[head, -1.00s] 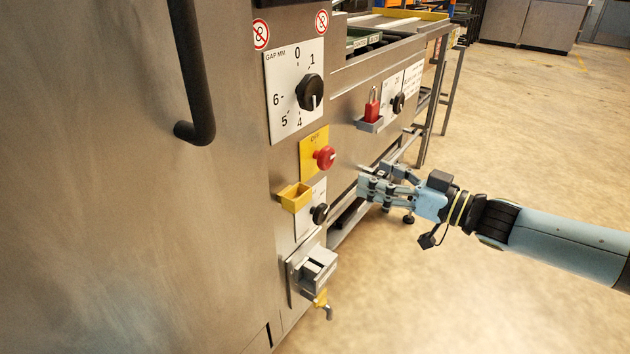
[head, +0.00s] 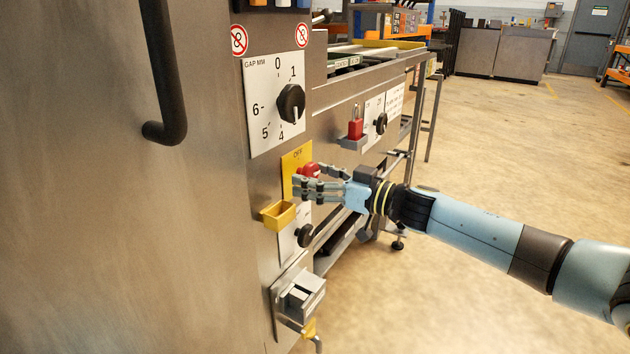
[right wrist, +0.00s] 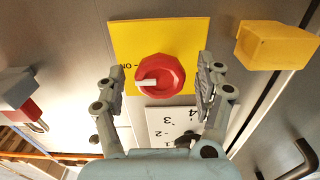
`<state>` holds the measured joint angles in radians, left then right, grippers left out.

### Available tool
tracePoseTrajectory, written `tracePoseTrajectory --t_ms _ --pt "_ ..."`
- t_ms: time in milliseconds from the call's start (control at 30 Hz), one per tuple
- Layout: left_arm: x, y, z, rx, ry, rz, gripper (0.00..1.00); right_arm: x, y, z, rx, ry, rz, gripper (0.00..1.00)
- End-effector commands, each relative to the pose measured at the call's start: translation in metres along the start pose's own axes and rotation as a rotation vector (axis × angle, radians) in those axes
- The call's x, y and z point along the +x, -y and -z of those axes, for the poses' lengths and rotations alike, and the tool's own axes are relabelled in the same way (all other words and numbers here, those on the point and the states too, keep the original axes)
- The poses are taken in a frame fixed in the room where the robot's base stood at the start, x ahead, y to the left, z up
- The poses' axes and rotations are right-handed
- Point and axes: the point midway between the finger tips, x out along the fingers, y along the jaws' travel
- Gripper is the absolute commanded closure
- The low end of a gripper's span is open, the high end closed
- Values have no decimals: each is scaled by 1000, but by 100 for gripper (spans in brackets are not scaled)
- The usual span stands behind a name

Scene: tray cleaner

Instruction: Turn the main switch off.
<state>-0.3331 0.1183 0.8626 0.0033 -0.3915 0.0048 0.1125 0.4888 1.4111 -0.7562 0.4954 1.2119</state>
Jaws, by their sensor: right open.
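The main switch is a red knob (head: 309,170) on a yellow plate (head: 291,160) marked OFF at its top, on the steel machine front. In the right wrist view the red knob (right wrist: 168,70) faces me on the yellow plate (right wrist: 185,32), and its white mark points left to the ON label. My right gripper (head: 300,186) is at the knob in the head view, partly covering it. In the right wrist view the open fingers of my right gripper (right wrist: 160,82) stand on either side of the knob, with a visible gap on each side. My left gripper is not in view.
A yellow open box (head: 278,216) sticks out just below the plate, beside a black knob (head: 304,236). A gap dial (head: 290,103) is above. A red padlock (head: 356,128) hangs on a holder to the right. A grey latch box (head: 300,298) protrudes lower down.

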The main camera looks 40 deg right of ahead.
Motion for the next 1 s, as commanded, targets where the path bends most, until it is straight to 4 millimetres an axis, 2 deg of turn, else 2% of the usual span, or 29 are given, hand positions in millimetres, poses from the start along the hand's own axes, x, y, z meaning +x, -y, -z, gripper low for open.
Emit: tracePoseTrajectory --t_ms 267,667,1000 --pt "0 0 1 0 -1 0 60 1 0 0 0 0 0 30" --pt "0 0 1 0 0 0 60 1 0 0 0 0 0 83" --pt "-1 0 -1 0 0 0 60 1 0 0 -44 0 0 84"
